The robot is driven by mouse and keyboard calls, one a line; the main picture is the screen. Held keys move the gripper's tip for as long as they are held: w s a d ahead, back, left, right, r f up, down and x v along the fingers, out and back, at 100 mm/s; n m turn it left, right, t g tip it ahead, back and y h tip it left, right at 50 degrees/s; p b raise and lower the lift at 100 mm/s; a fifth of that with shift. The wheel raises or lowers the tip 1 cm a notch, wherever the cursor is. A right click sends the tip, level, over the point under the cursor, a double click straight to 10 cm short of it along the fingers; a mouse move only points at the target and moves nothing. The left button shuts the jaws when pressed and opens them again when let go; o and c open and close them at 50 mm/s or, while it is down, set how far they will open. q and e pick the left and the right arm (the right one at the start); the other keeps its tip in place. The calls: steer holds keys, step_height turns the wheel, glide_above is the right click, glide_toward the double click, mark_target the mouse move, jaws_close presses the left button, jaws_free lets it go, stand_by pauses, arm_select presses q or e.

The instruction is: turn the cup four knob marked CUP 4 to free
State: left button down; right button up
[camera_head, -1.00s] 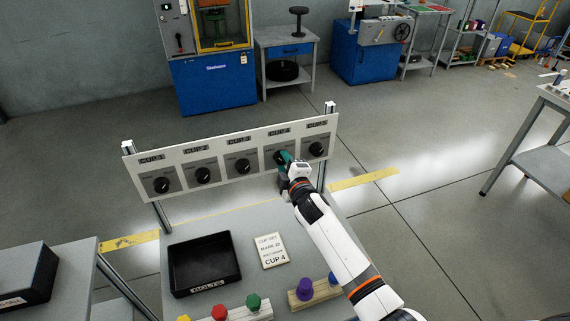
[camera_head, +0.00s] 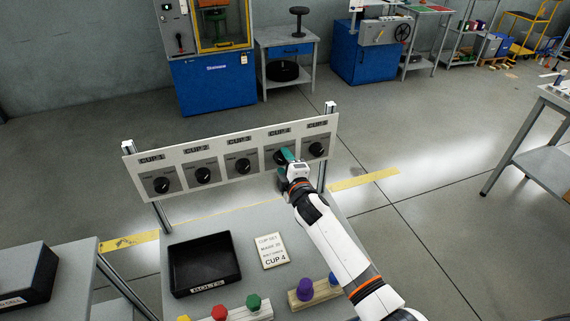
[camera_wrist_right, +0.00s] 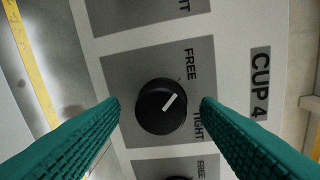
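The CUP 4 knob (camera_wrist_right: 160,107) is round and black with a white pointer line. In the right wrist view the pointer slants up and right, between the words FREE and TIGHT. My right gripper (camera_wrist_right: 161,104) is open. Its teal fingers stand on either side of the knob, with a visible gap on each side. In the head view the right gripper (camera_head: 288,158) is at the fourth panel position and partly hides the knob (camera_head: 279,158). My left gripper is not in view.
The white panel (camera_head: 219,143) carries several similar knobs, with one (camera_head: 316,149) just right of my gripper. Below are a black BOLTS tray (camera_head: 204,288), a card reading CUP 4 (camera_head: 270,251) and coloured knobs on wooden blocks. The floor behind the panel is clear.

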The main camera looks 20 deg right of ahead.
steer(key=shift+s, duration=0.1)
steer(key=s+r, duration=0.1)
steer(key=s, duration=1)
steer(key=shift+s+d, duration=0.2)
steer(key=shift+s, duration=0.15)
